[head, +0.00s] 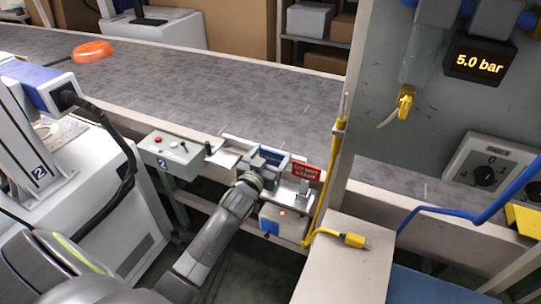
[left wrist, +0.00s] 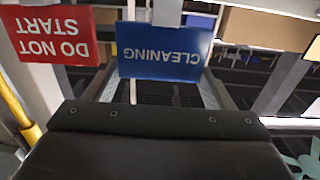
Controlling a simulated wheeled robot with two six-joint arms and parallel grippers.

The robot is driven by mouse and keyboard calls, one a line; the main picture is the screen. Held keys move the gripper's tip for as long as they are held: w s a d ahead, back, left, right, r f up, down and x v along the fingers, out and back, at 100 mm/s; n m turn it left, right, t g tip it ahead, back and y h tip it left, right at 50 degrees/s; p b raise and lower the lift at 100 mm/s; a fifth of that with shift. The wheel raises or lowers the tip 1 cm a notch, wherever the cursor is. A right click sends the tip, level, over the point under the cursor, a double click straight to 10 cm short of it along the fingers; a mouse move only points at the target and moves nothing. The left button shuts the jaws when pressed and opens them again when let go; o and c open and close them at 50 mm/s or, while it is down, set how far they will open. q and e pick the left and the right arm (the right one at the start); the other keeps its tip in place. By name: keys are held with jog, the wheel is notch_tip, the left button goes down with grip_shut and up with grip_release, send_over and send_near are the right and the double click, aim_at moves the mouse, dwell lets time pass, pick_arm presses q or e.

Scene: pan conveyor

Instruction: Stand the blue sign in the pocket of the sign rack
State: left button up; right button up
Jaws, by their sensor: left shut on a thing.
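The blue sign (head: 271,156) stands roughly upright at my left gripper (head: 262,168), which is shut on it. In the left wrist view the blue sign (left wrist: 163,52) shows upside down with the word CLEANING. The grey metal sign rack (head: 292,206) is at the near edge of the conveyor, around and below the gripper. A red sign (head: 306,171) stands at the rack's right; it also shows in the left wrist view (left wrist: 48,35), reading DO NOT START. The gripper and arm hide the blue sign's lower edge, so I cannot tell whether it touches the rack. My right gripper is not in view.
A grey control box (head: 170,154) with a red button stands left of the rack. A yellow cable (head: 326,185) hangs along the post on the right, by a pale cabinet top (head: 345,262).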

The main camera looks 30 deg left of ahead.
pick_arm(q)
jog(key=shift+f+b, duration=0.4)
jog(key=shift+f, duration=0.1)
jog(key=o, duration=1.3)
jog(key=shift+s, duration=0.1)
jog(key=shift+s+d+b, duration=0.15)
jog(key=shift+s+b, duration=0.05)
jog(key=shift+s, duration=2.7)
jog(key=shift+s+d+b, duration=0.2)
jog(key=shift+s+b, duration=0.05)
jog(key=shift+s, duration=2.6)
jog(key=shift+s+d+b, duration=0.15)
jog(key=shift+s+b, duration=0.05)
jog(key=shift+s, duration=2.7)
